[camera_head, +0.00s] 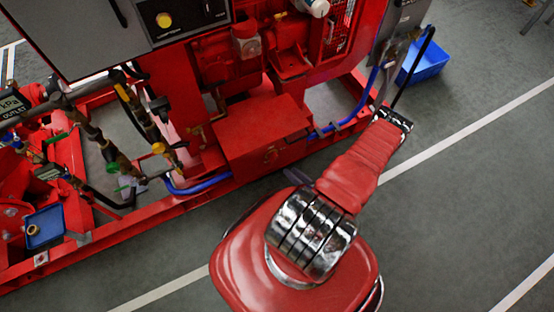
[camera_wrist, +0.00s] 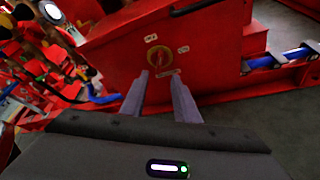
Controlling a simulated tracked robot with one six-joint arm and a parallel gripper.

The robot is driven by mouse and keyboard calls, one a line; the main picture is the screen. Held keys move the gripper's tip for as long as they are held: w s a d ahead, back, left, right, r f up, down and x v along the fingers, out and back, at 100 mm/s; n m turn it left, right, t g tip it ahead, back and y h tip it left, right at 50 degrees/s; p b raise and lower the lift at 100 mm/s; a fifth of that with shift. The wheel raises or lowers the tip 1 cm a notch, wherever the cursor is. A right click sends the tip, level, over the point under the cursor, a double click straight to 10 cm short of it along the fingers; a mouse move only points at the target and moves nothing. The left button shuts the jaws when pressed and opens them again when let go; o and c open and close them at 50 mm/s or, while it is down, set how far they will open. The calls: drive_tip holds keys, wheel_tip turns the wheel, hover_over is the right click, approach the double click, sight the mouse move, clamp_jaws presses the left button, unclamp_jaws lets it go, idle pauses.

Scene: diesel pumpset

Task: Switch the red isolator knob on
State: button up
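The red isolator knob (camera_wrist: 160,59) sits on a round yellow plate on the front face of a red box (camera_wrist: 115,55). Small pale labels surround it, too small to read. Its turned position is too small to tell. In the head view the red box (camera_head: 262,130) is low on the red machine, and the knob is a small dark spot on its face. My gripper (camera_wrist: 158,76) points at this face, with its two grey fingers apart and nothing between them. The fingertips appear just below the knob in the wrist view, short of it. The head view mostly hides my gripper behind my arm.
The red base frame (camera_head: 120,237) runs along the floor below the box. A blue hose (camera_wrist: 285,60) lies right of the box. Pipes and valves (camera_head: 120,160) crowd the left. A blue bin (camera_head: 428,62) stands at the back right.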

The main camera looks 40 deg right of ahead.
sight(273, 157)
drive_tip(key=a+x, duration=0.1)
drive_tip(key=x, duration=1)
drive_tip(key=shift+w+d, duration=0.3)
drive_tip(key=shift+d, duration=0.2)
drive_tip(key=shift+f, duration=0.15)
clamp_jaws()
drive_tip(key=shift+d, duration=0.1)
